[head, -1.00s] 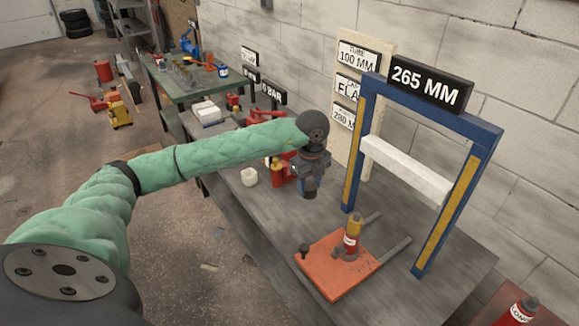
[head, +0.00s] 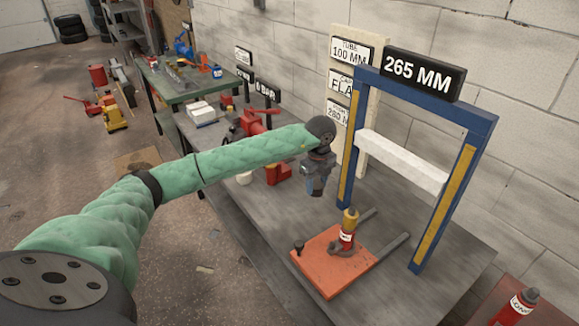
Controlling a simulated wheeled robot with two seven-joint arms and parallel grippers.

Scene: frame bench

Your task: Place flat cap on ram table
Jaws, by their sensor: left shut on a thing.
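An orange plate (head: 325,276), which I take for the ram table, lies on the grey bench in front of the blue press frame (head: 345,150). A red and yellow ram (head: 347,236) stands upright on it, and a small black knob (head: 298,247) sits at its left corner. My left gripper (head: 315,190) points down above the bench, behind and left of the ram, apart from the plate. It is shut; what it holds is too small and dark to make out. I cannot identify the flat cap. My right gripper is not in view.
A white bar (head: 400,160) crosses the press frame, which carries a "265 MM" sign (head: 422,74). Another red ram (head: 515,308) is at bottom right. The bench's front left is clear.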

